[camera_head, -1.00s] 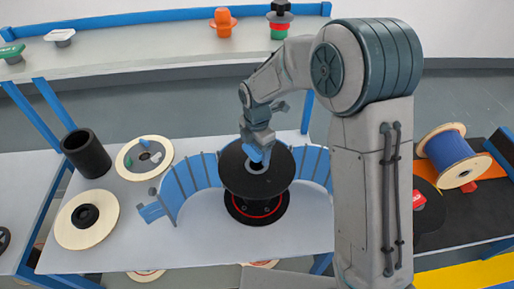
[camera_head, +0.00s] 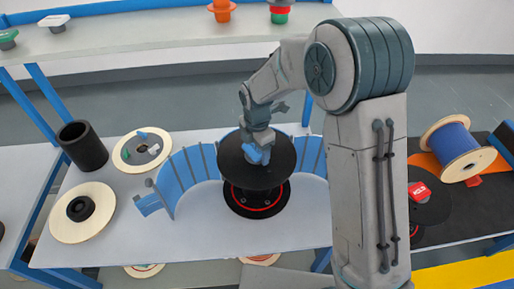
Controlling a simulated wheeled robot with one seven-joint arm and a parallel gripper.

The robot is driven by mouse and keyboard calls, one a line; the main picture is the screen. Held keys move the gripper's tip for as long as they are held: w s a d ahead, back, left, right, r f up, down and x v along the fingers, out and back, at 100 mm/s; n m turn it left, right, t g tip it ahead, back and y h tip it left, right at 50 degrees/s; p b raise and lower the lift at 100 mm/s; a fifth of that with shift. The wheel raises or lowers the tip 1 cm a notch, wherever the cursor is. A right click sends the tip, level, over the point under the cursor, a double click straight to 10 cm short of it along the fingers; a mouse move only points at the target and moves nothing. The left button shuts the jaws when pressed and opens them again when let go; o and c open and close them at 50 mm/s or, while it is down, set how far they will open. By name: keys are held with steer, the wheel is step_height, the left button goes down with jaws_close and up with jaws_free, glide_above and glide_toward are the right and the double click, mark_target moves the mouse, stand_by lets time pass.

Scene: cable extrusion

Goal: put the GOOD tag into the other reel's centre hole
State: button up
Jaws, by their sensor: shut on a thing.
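My gripper (camera_head: 257,143) is shut on a small blue piece, taken as the GOOD tag (camera_head: 257,155); no lettering on it can be read. The gripper points down over the middle of a black reel (camera_head: 233,173) standing on the table. The blue piece covers the reel's centre hole in this view. I cannot tell whether its lower end is inside the hole or just above it. Another dark reel (camera_head: 426,212) lies at the right, with a red lettered tag (camera_head: 419,191) at its middle.
A blue slatted curved guard (camera_head: 188,175) stands around the black reel. A pale disc (camera_head: 127,159) at the left bears several small coloured pieces. A black cylinder (camera_head: 84,148), a pale flanged reel (camera_head: 75,229) and a blue-wound reel (camera_head: 450,143) stand clear of the gripper.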

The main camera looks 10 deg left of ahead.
steer(key=shift+w+d+f, duration=0.1)
steer(key=shift+d+f, duration=0.6)
stand_by(0.9)
steer(key=shift+w+r+p, duration=0.15)
steer(key=shift+r+p, duration=0.25)
steer(key=shift+p, duration=0.05)
steer(key=shift+w+r, duration=0.15)
steer(key=shift+r, duration=0.15)
steer(key=shift+a, duration=0.1)
steer(key=shift+a+r+p, duration=0.2)
steer(key=shift+r+p, duration=0.05)
steer(key=shift+p, duration=0.1)
stand_by(0.5)
steer(key=shift+f+b, duration=0.3)
steer(key=shift+f, duration=0.1)
steer(key=shift+s+f, duration=0.25)
